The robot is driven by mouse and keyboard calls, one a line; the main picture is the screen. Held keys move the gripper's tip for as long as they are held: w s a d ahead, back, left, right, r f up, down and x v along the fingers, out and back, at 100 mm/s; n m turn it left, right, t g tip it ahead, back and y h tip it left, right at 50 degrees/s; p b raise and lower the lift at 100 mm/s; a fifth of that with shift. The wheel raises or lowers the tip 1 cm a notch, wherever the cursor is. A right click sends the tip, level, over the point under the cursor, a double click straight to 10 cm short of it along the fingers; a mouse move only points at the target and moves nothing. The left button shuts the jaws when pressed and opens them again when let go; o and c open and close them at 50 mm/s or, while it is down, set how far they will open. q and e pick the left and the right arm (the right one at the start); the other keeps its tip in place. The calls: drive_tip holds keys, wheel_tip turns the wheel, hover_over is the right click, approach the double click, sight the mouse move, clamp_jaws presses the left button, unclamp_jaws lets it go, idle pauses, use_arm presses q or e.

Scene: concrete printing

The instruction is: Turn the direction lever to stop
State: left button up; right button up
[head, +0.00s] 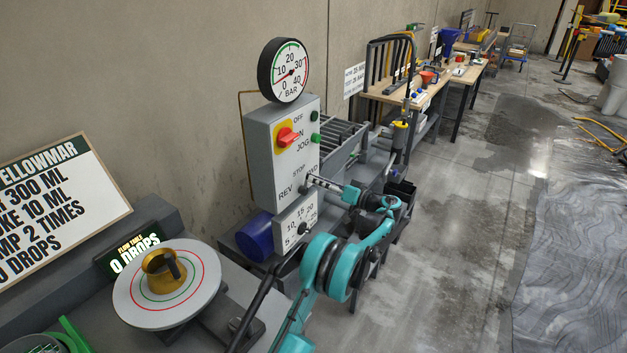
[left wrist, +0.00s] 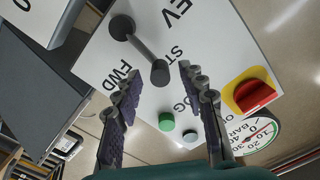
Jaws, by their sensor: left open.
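The direction lever (left wrist: 140,47) is a dark bar with a rounded grip, on the white panel of the grey control box (head: 262,160). In the left wrist view its grip covers the end of the STOP label, with REV to the upper right and FWD to the lower left. Whether it sits exactly at STOP I cannot tell. My left gripper (head: 313,182) is open in front of the panel. In the left wrist view its fingers (left wrist: 160,78) stand on either side of the grip, with visible gaps. In the head view the gripper partly hides the lever. My right gripper is not in view.
A red knob on a yellow plate (head: 287,136) and green buttons (head: 315,138) sit above the lever. A pressure gauge (head: 283,70) tops the box. A dial plate (head: 297,222) is below. A round flow table (head: 167,283) stands at lower left.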

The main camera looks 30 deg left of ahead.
use_arm(q)
drive_tip(key=d, duration=0.9)
drive_tip(key=shift+s, duration=0.35)
drive_tip(key=shift+r, duration=0.1)
drive_tip(key=s+r+m+t+h, duration=0.1)
drive_tip(key=s+r+m+h, duration=0.15)
drive_tip(key=s, duration=0.25)
drive_tip(key=s+d+r+m+t+h, duration=0.1)
drive_tip(key=s+m+h, duration=0.15)
drive_tip(key=s, duration=0.25)
drive_tip(key=s+r+m+t+h, duration=0.1)
drive_tip(key=s+r+h, duration=0.1)
drive_tip(key=s+h, duration=0.25)
drive_tip(key=s+d+f+m+t+h, duration=0.1)
drive_tip(key=s+d, duration=0.3)
drive_tip(key=s, duration=0.4)
drive_tip(key=s+d+f+m+t+h, duration=0.1)
drive_tip(key=s+d+f+h, duration=0.3)
drive_tip(key=s, duration=0.4)
drive_tip(key=s+d+f+m+t+h, duration=0.1)
drive_tip(key=s+d+f+m+h, duration=0.1)
drive_tip(key=s+d, duration=0.4)
drive_tip(key=shift+s+f+h, duration=0.2)
drive_tip(key=shift+s+h, duration=0.55)
drive_tip(key=shift+s, duration=0.4)
drive_tip(key=shift+d, duration=0.1)
